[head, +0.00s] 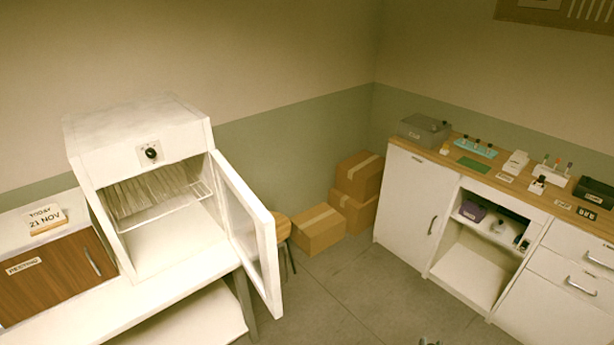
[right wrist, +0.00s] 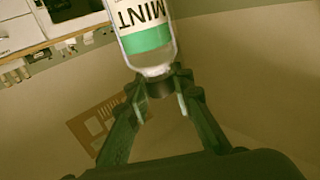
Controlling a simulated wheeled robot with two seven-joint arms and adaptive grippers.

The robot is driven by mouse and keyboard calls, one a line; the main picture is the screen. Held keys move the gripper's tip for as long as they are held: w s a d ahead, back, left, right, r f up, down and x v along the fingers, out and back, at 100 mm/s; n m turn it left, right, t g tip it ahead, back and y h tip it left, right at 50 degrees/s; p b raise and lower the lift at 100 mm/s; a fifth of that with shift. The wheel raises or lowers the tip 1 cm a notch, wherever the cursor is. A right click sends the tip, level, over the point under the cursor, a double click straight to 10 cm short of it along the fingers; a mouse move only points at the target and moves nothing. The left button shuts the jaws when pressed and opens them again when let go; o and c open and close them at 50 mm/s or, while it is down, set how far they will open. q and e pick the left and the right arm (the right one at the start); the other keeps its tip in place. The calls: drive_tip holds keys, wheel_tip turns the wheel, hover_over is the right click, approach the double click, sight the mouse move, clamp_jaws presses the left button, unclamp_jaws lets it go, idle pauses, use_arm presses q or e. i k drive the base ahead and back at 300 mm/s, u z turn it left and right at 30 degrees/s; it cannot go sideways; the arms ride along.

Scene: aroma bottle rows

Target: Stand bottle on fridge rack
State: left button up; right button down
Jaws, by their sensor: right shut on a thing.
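A clear bottle (right wrist: 150,38) with a white and green label reading MINT shows in the right wrist view. My right gripper (right wrist: 162,86) is shut on its dark cap end. Only a small tip of my right gripper (head: 430,341) shows at the bottom edge of the head view, and the bottle is not seen there. The small white fridge (head: 140,138) stands at the left with its door (head: 248,235) swung open. Its wire rack (head: 165,207) sits in the upper part of the fridge and looks empty. My left gripper is not in view.
A counter (head: 455,158) at the right holds a grey box, a green mat, small bottles and stands. Cardboard boxes (head: 320,228) and a stool (head: 282,226) stand in the corner behind the open door. The floor between fridge and counter is clear.

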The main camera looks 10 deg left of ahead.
sight(155, 210)
drive_tip(key=u, duration=2)
drive_tip(key=i, duration=0.8)
